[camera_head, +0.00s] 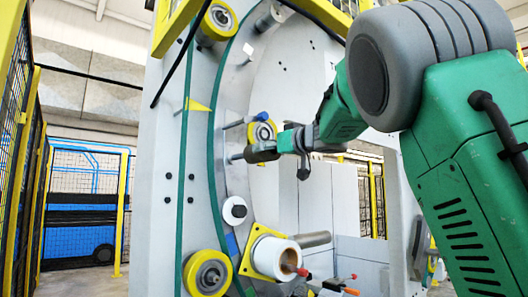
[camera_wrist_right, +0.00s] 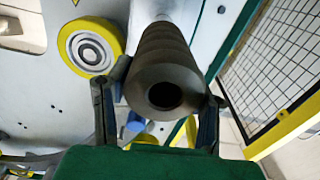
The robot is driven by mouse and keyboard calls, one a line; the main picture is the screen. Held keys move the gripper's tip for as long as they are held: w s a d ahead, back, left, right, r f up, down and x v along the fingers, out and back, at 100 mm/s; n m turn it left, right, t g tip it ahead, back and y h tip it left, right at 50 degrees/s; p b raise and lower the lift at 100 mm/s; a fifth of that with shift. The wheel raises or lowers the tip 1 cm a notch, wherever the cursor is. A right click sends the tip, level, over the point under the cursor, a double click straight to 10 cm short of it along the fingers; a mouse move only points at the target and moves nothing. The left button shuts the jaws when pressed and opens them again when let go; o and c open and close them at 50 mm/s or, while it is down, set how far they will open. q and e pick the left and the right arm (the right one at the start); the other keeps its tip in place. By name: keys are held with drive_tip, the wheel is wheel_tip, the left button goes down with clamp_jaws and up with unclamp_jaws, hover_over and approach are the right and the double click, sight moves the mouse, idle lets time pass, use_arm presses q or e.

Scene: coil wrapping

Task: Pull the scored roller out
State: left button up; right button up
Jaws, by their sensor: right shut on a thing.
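The scored roller (camera_head: 262,152) is a dark grey cylinder in front of the curved plate of the machine. In the right wrist view the roller (camera_wrist_right: 163,60) shows its grooves and its open bore, which faces the camera. My right gripper (camera_head: 290,141) comes in from the right on the green arm. In the wrist view its two fingers (camera_wrist_right: 160,95) are on either side of the roller and shut on it. A short metal shaft (camera_head: 236,157) shows between the plate and the roller; how far it reaches inside is hidden. My left gripper is not in view.
Yellow-rimmed wheels (camera_head: 207,273) are on the machine, one (camera_wrist_right: 90,46) close beside the roller. A blue-tipped peg (camera_head: 258,117) sticks out just above. A white roller (camera_head: 275,258) on a yellow mount is below. Mesh fencing (camera_wrist_right: 275,80) stands at the right.

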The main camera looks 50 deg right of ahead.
drive_tip(key=shift+s+a, duration=0.2)
drive_tip(key=shift+s, duration=1.65)
drive_tip(key=shift+w, duration=0.1)
